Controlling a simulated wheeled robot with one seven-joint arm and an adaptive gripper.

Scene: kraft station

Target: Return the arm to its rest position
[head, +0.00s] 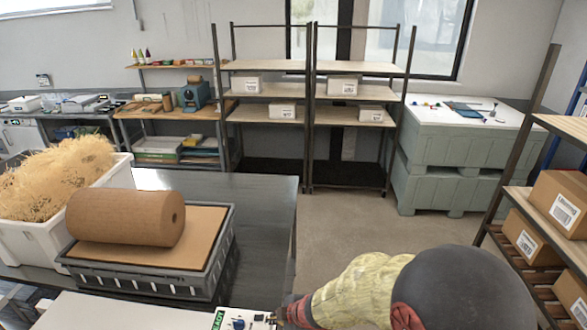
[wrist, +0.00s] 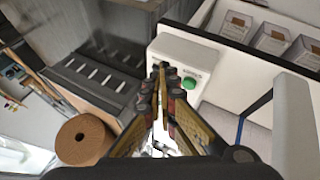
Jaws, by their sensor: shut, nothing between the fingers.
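My gripper (wrist: 160,105) points away from the wrist camera, and its two fingers meet at the tips with nothing between them. In the head view my gripper (head: 283,312) shows only in part at the bottom edge, beside a white surface with a green label. My arm, in a yellowish sleeve, reaches in from the lower right. In the wrist view a white box with a green button (wrist: 188,83) lies just beyond the fingertips. I cannot tell whether the fingers touch it.
A brown paper roll (head: 125,217) lies on a grey crate (head: 215,262) on the dark table (head: 265,195). A white bin (head: 118,178) of shredded paper stands left. Shelves with boxes (head: 560,205) stand right. The floor (head: 350,220) in the middle is clear.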

